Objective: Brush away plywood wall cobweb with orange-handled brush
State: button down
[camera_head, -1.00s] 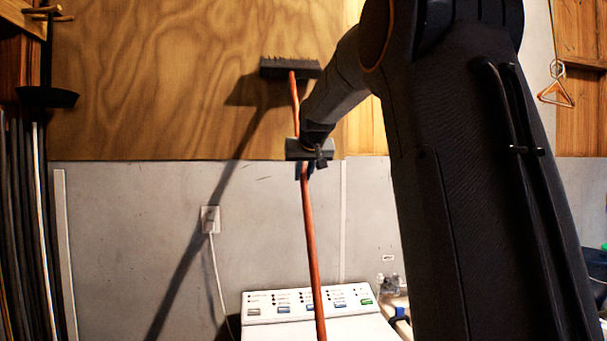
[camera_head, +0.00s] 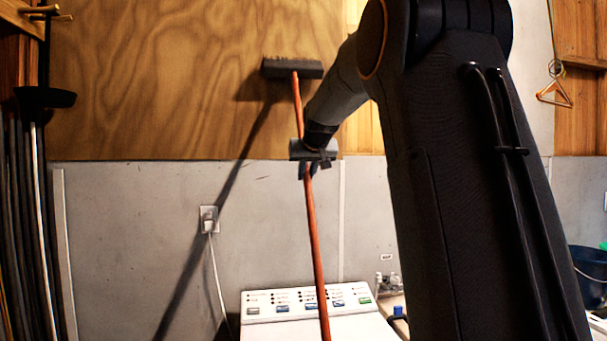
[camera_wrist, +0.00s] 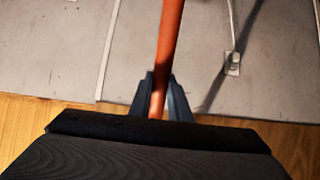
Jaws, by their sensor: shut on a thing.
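The brush has a long orange handle (camera_head: 313,235) and a dark, wide head (camera_head: 292,69) with bristles on top. It stands nearly upright, head up, in front of the plywood wall (camera_head: 150,90). My gripper (camera_head: 308,170) is shut on the orange handle below the head. In the wrist view my gripper (camera_wrist: 160,95) shows its two fingers on either side of the handle (camera_wrist: 170,35). The brush head casts a shadow on the plywood; I cannot tell whether it touches the wall. I cannot make out a cobweb.
A white washing machine panel (camera_head: 310,303) stands below the handle. An outlet (camera_head: 209,219) with a white cord is on the grey wall. Long poles (camera_head: 25,220) lean at the left. An orange hanger (camera_head: 555,92) and a dark bucket (camera_head: 588,272) are at the right.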

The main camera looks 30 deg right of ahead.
jog(key=shift+w+a, duration=0.25)
jog(key=shift+a, duration=0.5)
jog(key=shift+w+a, duration=0.25)
jog(key=shift+a, duration=0.5)
jog(key=shift+s+d, duration=0.25)
jog(key=shift+d, duration=0.55)
jog(key=shift+s+d, duration=0.2)
jog(key=shift+d, duration=0.55)
jog(key=shift+a, duration=0.1)
jog(key=shift+w+a, duration=0.25)
jog(key=shift+a, duration=0.4)
